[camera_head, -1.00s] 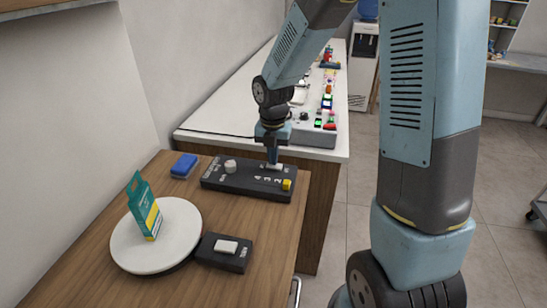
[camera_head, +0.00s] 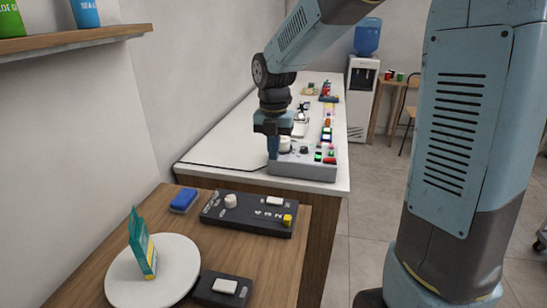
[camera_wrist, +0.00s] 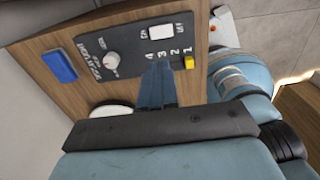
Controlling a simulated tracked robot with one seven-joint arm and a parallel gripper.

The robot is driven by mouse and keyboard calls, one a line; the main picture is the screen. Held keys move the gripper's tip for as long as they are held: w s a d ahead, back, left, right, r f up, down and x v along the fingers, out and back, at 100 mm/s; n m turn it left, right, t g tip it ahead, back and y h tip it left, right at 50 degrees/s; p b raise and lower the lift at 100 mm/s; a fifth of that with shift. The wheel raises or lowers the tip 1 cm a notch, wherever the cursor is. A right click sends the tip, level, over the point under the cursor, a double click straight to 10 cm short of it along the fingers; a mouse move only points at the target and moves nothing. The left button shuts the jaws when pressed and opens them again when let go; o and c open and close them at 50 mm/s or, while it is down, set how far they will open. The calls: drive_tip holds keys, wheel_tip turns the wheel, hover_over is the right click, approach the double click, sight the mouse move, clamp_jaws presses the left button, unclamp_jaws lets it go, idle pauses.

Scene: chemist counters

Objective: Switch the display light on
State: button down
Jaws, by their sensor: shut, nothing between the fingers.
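A black control panel (camera_head: 245,212) lies on the wooden counter. It carries a white rocker switch (camera_head: 275,201), a pale round knob (camera_head: 230,201) and a yellow slider (camera_head: 287,220) beside the number 1. In the wrist view the rocker (camera_wrist: 156,31) has small marks at both ends; I cannot tell which side is pressed. No lit lamp shows on the panel. My gripper (camera_head: 273,157) is shut and empty, held above the panel and apart from it. In the wrist view my fingers (camera_wrist: 157,70) cover part of the panel near the numbers.
A white round plate (camera_head: 125,285) bears a green and yellow packet (camera_head: 142,248). A small black box with a white switch (camera_head: 225,286) is beside it. A blue block (camera_head: 184,200) lies left of the panel. A grey console (camera_head: 318,171) stands on the white counter behind.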

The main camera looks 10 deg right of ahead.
sight(270, 199)
idle(0.3)
drive_tip(key=shift+w+a+f, duration=0.1)
drive_tip(key=shift+w+a, duration=0.15)
drive_tip(key=shift+a, duration=0.2)
wheel_tip(270, 199, down, 14)
drive_tip(key=shift+a+r, duration=0.1)
idle(0.8)
